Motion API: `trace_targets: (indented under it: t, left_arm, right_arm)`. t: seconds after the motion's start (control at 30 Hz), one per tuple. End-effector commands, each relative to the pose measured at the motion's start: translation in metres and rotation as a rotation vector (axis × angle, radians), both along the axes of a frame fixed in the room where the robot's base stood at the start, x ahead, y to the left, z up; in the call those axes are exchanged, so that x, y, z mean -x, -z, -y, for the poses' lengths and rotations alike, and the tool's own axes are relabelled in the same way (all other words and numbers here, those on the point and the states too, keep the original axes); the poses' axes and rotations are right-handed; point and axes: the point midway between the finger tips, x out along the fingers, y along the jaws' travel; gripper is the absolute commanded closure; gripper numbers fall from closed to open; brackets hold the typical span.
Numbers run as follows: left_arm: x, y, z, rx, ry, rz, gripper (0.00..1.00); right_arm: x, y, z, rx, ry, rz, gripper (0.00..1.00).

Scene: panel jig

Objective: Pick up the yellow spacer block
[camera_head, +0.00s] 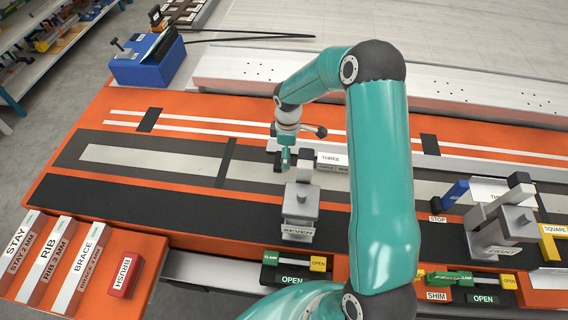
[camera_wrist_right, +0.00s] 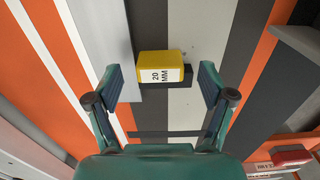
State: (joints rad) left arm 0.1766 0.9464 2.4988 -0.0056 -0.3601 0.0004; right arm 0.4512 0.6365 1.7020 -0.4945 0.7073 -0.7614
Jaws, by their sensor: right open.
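The yellow spacer block (camera_wrist_right: 160,58), marked 20 MM, shows in the right wrist view, with a dark piece directly beside or under it. My right gripper (camera_wrist_right: 160,78) is open, one finger on each side of the block with a gap on both sides. The fingers do not touch it in this view. In the head view my right gripper (camera_head: 284,161) points down over the grey strip of the jig, behind the block marked SEVEN. I cannot make out the yellow block there. My left gripper is not in view.
A grey clamp marked SEVEN (camera_head: 299,206) stands close in front of my right gripper. A plate marked THREE (camera_head: 331,159) lies to its right. Another grey clamp (camera_head: 500,222) stands at the right. A red BRUSH box (camera_head: 125,276) is front left; the jig's left part is clear.

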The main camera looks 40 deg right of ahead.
Motion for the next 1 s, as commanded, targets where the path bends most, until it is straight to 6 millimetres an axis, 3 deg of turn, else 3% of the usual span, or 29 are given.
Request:
trace_targets:
  t: [0.03, 0.1, 0.37, 0.73, 1.0]
  left_arm:
    - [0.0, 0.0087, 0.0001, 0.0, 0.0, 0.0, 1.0]
    - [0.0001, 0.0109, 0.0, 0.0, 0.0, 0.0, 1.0]
    - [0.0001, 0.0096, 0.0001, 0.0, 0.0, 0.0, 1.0]
    - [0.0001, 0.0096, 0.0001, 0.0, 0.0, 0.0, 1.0]
    - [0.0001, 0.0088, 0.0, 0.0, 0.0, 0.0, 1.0]
  right_arm:
    - [0.0007, 0.0114, 0.0001, 0.0, 0.0, -0.001, 0.19]
    - [0.0007, 0.0161, 0.0001, 0.0, 0.0, 0.0, 0.19]
    - [0.0008, 0.0158, 0.0001, -0.001, 0.001, 0.001, 0.2]
    - [0.0009, 0.0157, 0.0001, -0.001, 0.001, 0.0, 0.82]
    - [0.0007, 0.0145, 0.0001, -0.001, 0.001, 0.001, 0.83]
